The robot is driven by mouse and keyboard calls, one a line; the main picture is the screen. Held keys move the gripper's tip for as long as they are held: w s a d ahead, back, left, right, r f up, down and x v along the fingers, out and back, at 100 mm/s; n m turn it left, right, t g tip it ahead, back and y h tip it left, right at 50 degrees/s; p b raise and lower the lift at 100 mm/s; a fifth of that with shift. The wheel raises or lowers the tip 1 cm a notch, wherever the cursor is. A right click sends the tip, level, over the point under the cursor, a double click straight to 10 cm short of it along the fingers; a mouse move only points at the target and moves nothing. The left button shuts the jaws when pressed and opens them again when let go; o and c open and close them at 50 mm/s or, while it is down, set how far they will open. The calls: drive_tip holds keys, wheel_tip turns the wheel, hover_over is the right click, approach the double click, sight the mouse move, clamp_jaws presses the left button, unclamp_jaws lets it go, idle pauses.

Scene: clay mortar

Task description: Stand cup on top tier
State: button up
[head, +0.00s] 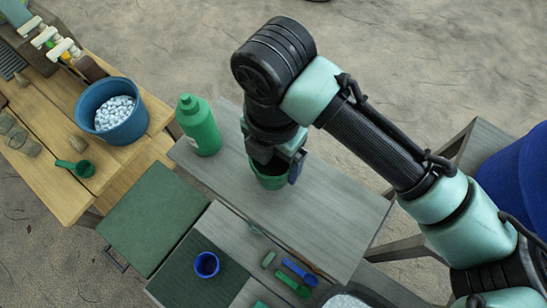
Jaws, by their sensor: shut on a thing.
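My gripper (272,163) points down over the grey wooden board (325,225), which looks like the upper tier. It is shut on a green cup (270,181), which looks upright. The jaws cover part of its rim and far side. I cannot tell whether the cup's base touches the board or hangs just above it. A small blue cup (207,264) stands on a dark green mat (190,282), on the lower surface in front.
A green bottle (198,126) stands at the board's left end, close to my gripper. A blue tub (113,110) of white pebbles and a green scoop (76,168) are on the wooden table at left. Small green and blue tools (298,272) lie below the board's front edge. The board's right half is clear.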

drive_tip(key=shift+f, duration=1)
drive_tip(key=shift+f, duration=0.15)
drive_tip(key=o, duration=1.1)
drive_tip(key=shift+r, duration=0.3)
wheel_tip(320, 180, up, 12)
drive_tip(key=shift+f+b, duration=0.1)
drive_tip(key=shift+b, duration=0.7)
